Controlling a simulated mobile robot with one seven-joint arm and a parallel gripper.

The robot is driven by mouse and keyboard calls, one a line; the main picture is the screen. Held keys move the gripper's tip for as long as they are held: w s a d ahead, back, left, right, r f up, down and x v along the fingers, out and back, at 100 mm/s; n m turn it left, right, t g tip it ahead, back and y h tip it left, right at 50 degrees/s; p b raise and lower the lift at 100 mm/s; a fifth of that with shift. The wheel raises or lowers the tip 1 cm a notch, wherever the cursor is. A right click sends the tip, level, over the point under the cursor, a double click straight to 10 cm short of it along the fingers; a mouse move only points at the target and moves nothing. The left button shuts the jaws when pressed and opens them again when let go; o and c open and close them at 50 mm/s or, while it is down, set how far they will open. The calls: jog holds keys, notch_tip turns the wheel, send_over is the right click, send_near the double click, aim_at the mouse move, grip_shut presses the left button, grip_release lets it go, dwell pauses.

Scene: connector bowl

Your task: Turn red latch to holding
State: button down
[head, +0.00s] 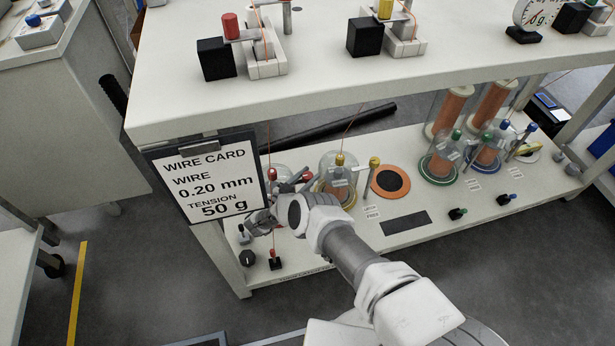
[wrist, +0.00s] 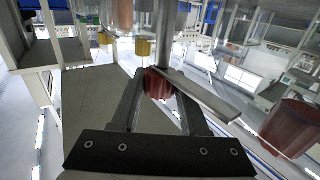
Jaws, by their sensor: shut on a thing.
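In the wrist view my gripper (wrist: 157,90) has both fingers closed on a red ribbed knob (wrist: 158,82), which I take for the red latch's knob. A flat grey bar (wrist: 205,95) runs from beside it toward the lower right. In the head view my gripper (head: 265,216) is at the left end of the lower shelf, partly behind my wrist. A red knob (head: 305,174) and another red piece (head: 274,172) show just beyond it. The fingertips are hard to make out there, and the latch's setting cannot be read.
A glass jar with a yellow cap (head: 340,159) stands right of my wrist. The hanging wire card (head: 207,182) is close on the left. A small red-topped black piece (head: 274,263) is near the shelf's front. A larger red cylinder (wrist: 297,126) shows in the wrist view.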

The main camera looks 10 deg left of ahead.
aim_at(308, 175)
dwell(0.5)
jog(key=shift+c, duration=2.1)
grip_release()
notch_tip(308, 175, up, 5)
jog(key=p, duration=0.3)
jog(key=shift+f, duration=0.2)
jog(key=s+d+r+p, duration=0.1)
jog(key=d+r+p, duration=0.5)
jog(key=d, duration=0.5)
jog(key=shift+s+d+r, duration=0.15)
jog(key=shift+d+r, duration=0.05)
jog(key=shift+d, duration=0.15)
